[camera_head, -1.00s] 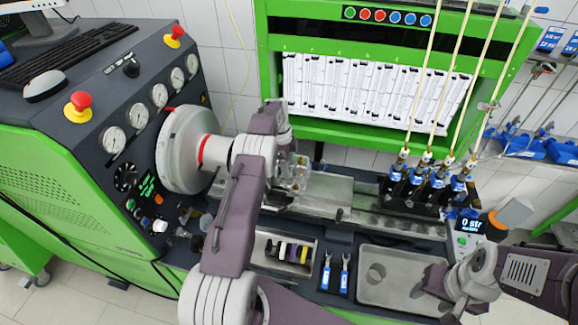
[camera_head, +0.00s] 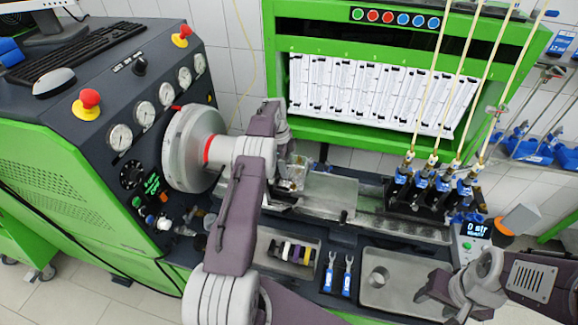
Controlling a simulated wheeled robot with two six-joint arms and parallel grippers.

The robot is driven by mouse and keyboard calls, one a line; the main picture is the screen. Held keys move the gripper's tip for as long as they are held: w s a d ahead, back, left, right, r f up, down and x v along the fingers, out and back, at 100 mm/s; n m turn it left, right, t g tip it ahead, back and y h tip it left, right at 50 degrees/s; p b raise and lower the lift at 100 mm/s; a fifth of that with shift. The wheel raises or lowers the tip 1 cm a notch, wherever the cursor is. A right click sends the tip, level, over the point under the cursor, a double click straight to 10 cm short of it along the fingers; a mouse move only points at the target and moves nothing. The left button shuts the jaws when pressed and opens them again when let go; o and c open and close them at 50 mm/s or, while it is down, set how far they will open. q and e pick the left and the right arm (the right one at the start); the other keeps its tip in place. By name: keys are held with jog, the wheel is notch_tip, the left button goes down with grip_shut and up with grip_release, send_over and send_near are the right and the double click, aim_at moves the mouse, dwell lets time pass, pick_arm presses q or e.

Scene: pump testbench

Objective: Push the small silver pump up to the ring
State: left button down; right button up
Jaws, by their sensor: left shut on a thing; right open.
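The red ring (camera_head: 208,150) shows on the hub in front of the big grey flywheel (camera_head: 186,150) of the test bench. The small silver pump (camera_head: 292,172) sits upright at the left end of the metal bed, to the right of the ring and apart from it. My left gripper (camera_head: 284,155) is shut on the pump; its wrist and forearm hide the space between pump and ring, and the fingertips are hard to make out. My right gripper (camera_head: 432,292) is open and empty over the right edge of the metal tray.
Black injectors with hoses (camera_head: 430,190) stand at the bed's right. The bed (camera_head: 328,190) right of the pump is clear.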

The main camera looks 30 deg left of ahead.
pick_arm(q)
jog(key=shift+a, duration=0.15)
jog(key=c, duration=0.7)
grip_release()
jog(key=shift+c, duration=0.2)
jog(key=o, duration=0.3)
jog(key=shift+s+a, duration=0.1)
jog(key=shift+s, duration=0.05)
jog(key=shift+r, duration=0.2)
jog(key=r, duration=0.1)
jog(key=r+b, duration=0.1)
jog(key=r, duration=0.1)
jog(key=shift+a+r+b, duration=0.15)
jog(key=shift+a+b, duration=0.1)
jog(key=shift+b, duration=0.1)
jog(key=r+p, duration=0.2)
jog(key=r, duration=0.1)
jog(key=r+p, duration=0.1)
jog(key=r, duration=0.1)
jog(key=shift+s+a+r, duration=0.2)
jog(key=shift+a+r, duration=0.05)
jog(key=shift+a, duration=0.15)
